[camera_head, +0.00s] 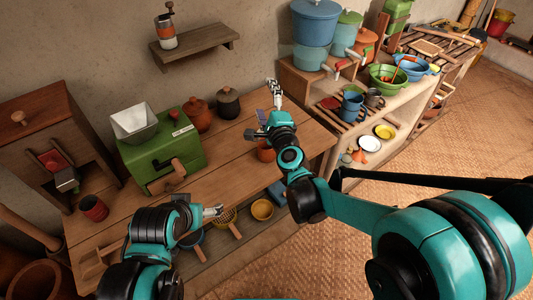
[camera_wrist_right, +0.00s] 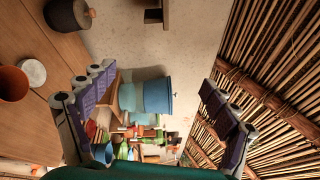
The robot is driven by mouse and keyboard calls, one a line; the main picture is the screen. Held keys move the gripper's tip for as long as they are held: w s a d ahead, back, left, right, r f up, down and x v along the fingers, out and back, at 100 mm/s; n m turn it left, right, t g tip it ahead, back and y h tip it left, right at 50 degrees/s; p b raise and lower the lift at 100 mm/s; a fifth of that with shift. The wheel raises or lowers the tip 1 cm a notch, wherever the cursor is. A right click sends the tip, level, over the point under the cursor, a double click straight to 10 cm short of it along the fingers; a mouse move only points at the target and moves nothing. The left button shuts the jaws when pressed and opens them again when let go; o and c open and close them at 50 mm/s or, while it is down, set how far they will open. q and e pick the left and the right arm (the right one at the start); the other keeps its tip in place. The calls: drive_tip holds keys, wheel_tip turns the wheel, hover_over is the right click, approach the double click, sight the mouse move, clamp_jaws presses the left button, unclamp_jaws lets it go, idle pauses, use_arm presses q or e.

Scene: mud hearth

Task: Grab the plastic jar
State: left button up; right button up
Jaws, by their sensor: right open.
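I cannot tell for sure which thing is the plastic jar. In the right wrist view a small round white top (camera_wrist_right: 33,72) shows on the wooden table beside an orange cup (camera_wrist_right: 12,83); the white piece may be a jar's lid. In the head view the orange cup (camera_head: 266,152) is partly behind my right arm, and the white top is not clearly seen. My right gripper (camera_head: 273,92) is open and empty above the table's back right part. Its spread fingers show in the wrist view (camera_wrist_right: 160,82). My left gripper (camera_head: 213,211) is over the table's front edge, too small to read.
A green grinder box (camera_head: 161,153) stands on the table (camera_head: 235,150). A dark lidded pot (camera_head: 228,104) and a brown pot (camera_head: 197,115) stand at the back. A shelf at right holds large blue containers (camera_head: 313,28). A wall shelf (camera_head: 195,46) hangs above.

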drive_tip(key=w+f+m+h, duration=0.4)
drive_tip(key=f+m, duration=0.4)
drive_tip(key=m, duration=0.1)
drive_tip(key=m+h, duration=0.1)
drive_tip(key=m, duration=0.2)
hover_over(265, 157)
drive_tip(key=s, duration=0.2)
wheel_tip(265, 157, down, 6)
drive_tip(key=f+m+g, duration=0.1)
drive_tip(key=f+m, duration=0.1)
drive_tip(key=f, duration=0.4)
drive_tip(key=s+a+f+m+g+h, duration=0.1)
drive_tip(key=f+m, duration=0.2)
drive_tip(key=f, duration=0.3)
drive_tip(key=s+f+m+g+h+b, duration=0.1)
drive_tip(key=f+m+g, duration=0.1)
drive_tip(key=f, duration=0.4)
drive_tip(key=shift+s+a+f+m, duration=0.15)
drive_tip(key=shift+a+f+m, duration=0.15)
drive_tip(key=shift+m, duration=0.2)
drive_tip(key=shift+b+x, duration=0.35)
drive_tip(key=shift+x, duration=0.6)
drive_tip(key=b+x, duration=0.1)
drive_tip(key=x, duration=0.2)
drive_tip(key=d+b+x, duration=0.1)
drive_tip(key=x, duration=0.1)
drive_tip(key=shift+w+d+f, duration=0.15)
drive_tip(key=shift+w+f, duration=0.05)
drive_tip(key=shift+w, duration=0.05)
drive_tip(key=shift+r, duration=0.1)
